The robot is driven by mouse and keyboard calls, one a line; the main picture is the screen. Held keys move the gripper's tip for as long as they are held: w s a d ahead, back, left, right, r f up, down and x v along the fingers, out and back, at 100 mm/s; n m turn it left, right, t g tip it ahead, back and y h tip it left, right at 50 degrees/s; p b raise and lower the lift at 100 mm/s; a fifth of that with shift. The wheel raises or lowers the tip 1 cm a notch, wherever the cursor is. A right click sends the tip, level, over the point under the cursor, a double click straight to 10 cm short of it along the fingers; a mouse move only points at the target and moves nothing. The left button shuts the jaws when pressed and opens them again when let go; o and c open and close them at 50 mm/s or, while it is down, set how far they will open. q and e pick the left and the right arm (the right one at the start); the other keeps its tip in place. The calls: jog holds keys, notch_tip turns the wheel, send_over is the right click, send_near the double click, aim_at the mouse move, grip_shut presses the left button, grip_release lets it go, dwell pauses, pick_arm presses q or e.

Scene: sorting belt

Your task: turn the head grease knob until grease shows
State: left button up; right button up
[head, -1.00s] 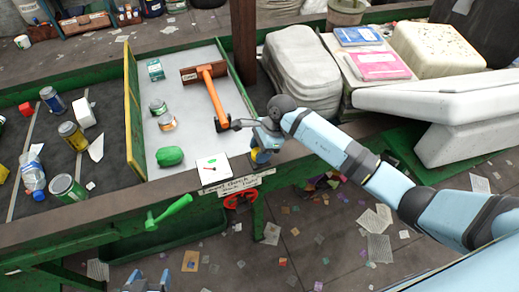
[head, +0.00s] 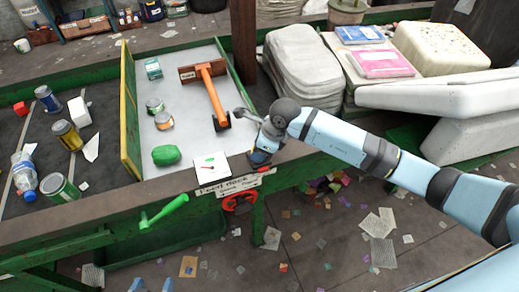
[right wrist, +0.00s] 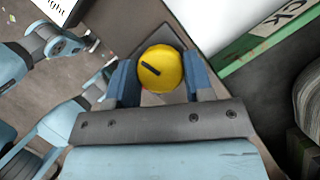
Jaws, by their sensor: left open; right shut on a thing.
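The yellow round knob (right wrist: 160,68) with a dark slot mark, tilted in the picture, sits between the fingers of my right gripper (right wrist: 160,85) in the right wrist view. The right gripper is shut on it, one blue finger on each side. In the head view the right gripper (head: 261,157) is at the table's front right corner, and the knob is hidden there. I cannot make out any grease. My left gripper (head: 152,287) is open, only its tips showing at the bottom edge of the head view, well away from the knob.
A green lever (head: 164,213) and a red handwheel (head: 239,203) are on the front side. An orange-handled tool (head: 213,95) lies on the white table. Bales (head: 302,75) stand behind my right arm.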

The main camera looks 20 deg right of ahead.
jog(key=shift+m, duration=0.3)
jog(key=o, duration=0.9)
jog(key=b+v, duration=0.2)
jog(key=v, duration=1.2)
jog(key=shift+s, duration=0.2)
jog(key=shift+f, duration=0.1)
